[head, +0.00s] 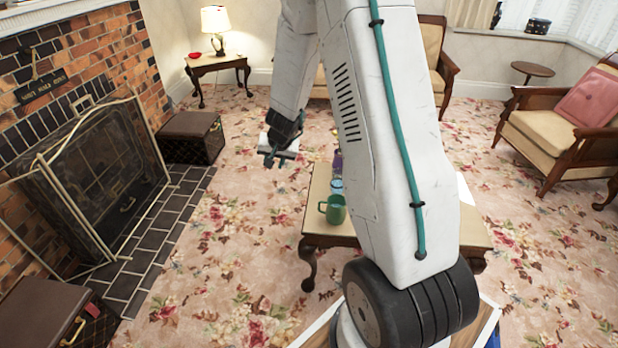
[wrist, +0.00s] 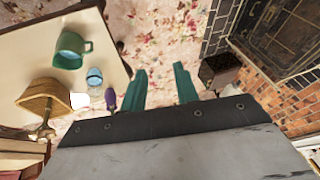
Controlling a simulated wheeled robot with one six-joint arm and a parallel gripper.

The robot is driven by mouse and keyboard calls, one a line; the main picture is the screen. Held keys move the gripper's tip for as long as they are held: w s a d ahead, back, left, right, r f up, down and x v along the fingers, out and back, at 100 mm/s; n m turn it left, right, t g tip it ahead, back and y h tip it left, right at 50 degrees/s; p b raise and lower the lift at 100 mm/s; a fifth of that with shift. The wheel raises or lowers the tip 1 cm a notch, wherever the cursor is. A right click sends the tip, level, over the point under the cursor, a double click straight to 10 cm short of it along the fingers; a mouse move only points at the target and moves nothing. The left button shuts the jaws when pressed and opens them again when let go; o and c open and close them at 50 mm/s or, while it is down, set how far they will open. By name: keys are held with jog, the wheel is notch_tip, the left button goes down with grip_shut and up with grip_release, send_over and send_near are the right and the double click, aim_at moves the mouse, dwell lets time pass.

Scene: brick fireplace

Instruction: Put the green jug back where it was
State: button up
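The green jug (head: 335,213) stands upright on the near left part of the low wooden table (head: 315,223). In the wrist view the green jug (wrist: 70,52) is at the upper left, on the pale tabletop (wrist: 28,62), with bluish contents inside. My gripper (head: 275,160) hangs in the air left of the table in the head view, apart from the jug. In the wrist view its two teal fingers (wrist: 160,82) are spread, with only floor between them. My arm hides much of the table in the head view.
A blue glass (wrist: 94,77), a purple item (wrist: 110,98) and a woven basket (wrist: 45,98) are near the jug. A fireplace screen (head: 100,175) and dark box (head: 190,138) stand left. Carpet between hearth and table is clear. Armchairs (head: 560,125) stand right.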

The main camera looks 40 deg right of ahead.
jog(key=s+a+r+n+y, duration=0.25)
jog(key=s+a+r, duration=0.35)
jog(key=a+r, duration=0.3)
jog(key=s+a+r+n+y, duration=0.1)
jog(key=s+a+r+n, duration=0.2)
jog(key=s+a+r, duration=0.5)
jog(key=s+r+n+g+h, duration=0.1)
jog(key=s+r, duration=0.2)
jog(key=s, duration=0.4)
jog(key=s+a+r+n+g+h, duration=0.1)
jog(key=s+r, duration=0.2)
jog(key=s, duration=0.4)
jog(key=s+r+n+g+h, duration=0.1)
jog(key=s+r, duration=0.1)
jog(key=s, duration=0.5)
jog(key=shift+s+a+r+g, duration=0.15)
jog(key=shift+s+r+g, duration=0.05)
jog(key=shift+r+g, duration=0.2)
